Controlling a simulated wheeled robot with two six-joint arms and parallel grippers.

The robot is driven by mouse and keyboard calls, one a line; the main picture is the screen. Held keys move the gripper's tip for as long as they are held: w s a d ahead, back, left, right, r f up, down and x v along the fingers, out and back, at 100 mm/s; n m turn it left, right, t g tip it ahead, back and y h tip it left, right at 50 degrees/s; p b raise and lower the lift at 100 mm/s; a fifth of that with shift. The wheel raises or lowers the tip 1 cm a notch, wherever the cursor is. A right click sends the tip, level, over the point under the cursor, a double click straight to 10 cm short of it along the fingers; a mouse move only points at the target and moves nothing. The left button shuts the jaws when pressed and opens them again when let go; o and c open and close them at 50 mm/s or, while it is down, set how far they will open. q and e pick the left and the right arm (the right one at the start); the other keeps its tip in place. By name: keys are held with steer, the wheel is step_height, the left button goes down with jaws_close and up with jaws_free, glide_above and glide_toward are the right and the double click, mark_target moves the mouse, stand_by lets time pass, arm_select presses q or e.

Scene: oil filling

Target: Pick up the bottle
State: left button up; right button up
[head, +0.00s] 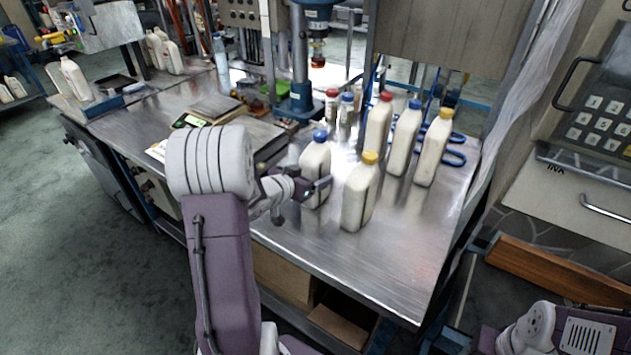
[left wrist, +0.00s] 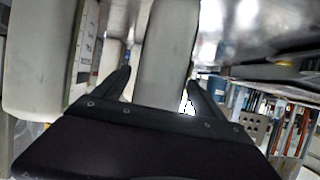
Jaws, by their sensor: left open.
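A white bottle with a blue cap (head: 315,170) stands upright on the metal table, at the front left of a group of bottles. My left gripper (head: 305,196) is open, low at this bottle's near side. In the left wrist view a pale bottle body (left wrist: 164,55) shows between the two spread fingers of my left gripper (left wrist: 160,88); I cannot tell whether they touch it. A white bottle with a yellow cap (head: 359,195) stands just to the right. My right gripper is out of view.
Bottles with red (head: 378,122), blue (head: 404,138) and yellow (head: 434,148) caps stand behind on the right. A blue press stand (head: 297,105) is behind the bottles. The front right of the metal table (head: 400,260) is clear.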

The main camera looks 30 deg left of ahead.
arm_select(q)
steer(key=x, duration=0.2)
steer(key=shift+w+d+f, duration=0.1)
steer(key=shift+w+f, duration=0.2)
steer(key=shift+s+r, duration=0.1)
steer(key=shift+c, duration=1)
steer(key=c, duration=1.5)
jaws_close()
steer(key=shift+r, duration=0.15)
